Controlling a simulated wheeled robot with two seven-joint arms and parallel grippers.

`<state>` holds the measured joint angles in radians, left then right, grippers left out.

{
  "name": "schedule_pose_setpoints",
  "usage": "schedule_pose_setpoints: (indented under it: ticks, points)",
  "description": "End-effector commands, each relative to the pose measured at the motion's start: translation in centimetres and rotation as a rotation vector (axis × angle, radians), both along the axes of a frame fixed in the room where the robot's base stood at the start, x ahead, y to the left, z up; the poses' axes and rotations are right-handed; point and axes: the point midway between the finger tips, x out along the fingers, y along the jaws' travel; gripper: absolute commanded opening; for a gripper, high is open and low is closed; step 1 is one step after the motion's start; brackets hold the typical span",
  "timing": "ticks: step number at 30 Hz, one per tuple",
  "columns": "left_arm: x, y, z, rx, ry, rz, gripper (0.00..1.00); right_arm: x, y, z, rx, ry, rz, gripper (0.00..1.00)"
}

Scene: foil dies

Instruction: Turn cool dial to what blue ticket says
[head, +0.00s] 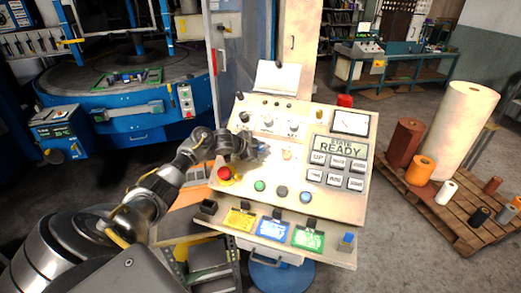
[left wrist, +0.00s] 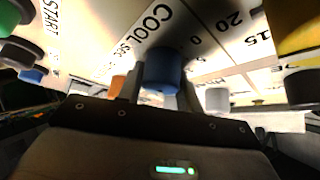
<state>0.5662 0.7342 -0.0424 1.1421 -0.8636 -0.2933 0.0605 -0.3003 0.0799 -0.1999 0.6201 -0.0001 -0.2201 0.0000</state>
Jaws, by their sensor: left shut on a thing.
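The cool dial (left wrist: 163,70) is a blue knob under the printed words "COOL SEC" in the left wrist view. Scale numbers, including 0, 15 and 20, are printed on the panel beside it. My left gripper (left wrist: 160,92) is shut on this knob, with a finger on each side. In the head view my left gripper (head: 256,152) is at the middle of the panel and mostly hides the knob. The knob's pointer cannot be made out. The blue ticket (head: 272,230) lies on the panel's front ledge, between a yellow and a green ticket. Its writing is too small to read.
The control panel (head: 335,205) bears a red button (head: 225,173), a green button (head: 260,185), other dials and a display (head: 349,144) reading "READY". Clips stand along the front ledge. A pallet (head: 440,205) with rolls is at the right. Open floor lies between.

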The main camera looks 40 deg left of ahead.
Motion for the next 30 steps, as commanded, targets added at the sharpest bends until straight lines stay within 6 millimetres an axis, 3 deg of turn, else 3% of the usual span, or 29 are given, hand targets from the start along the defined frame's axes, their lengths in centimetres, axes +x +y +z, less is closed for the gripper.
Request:
schedule_pose_setpoints:
  ticks: [1, 5, 17, 30]
  points:
    - [0.0, 0.0, 0.0, 0.0, -0.001, 0.0, 0.39, 0.0, 0.0, 0.0, 0.0, 0.0, 0.0, 0.57]
    - [0.0, 0.0, 0.0, -0.001, -0.001, 0.001, 0.56, 0.0, 0.0, 0.0, 0.0, 0.0, 0.0, 0.57]
    - [-0.6, 0.2, 0.2, 0.0, -0.001, 0.001, 0.57, 0.0, 0.0, -0.3, 0.0, 0.0, 0.0, 0.57]
    - [-6.9, 1.7, 4.0, 0.005, 0.0, -0.001, 0.57, 0.0, 0.0, -2.7, 0.0, 0.0, 0.0, 0.57]
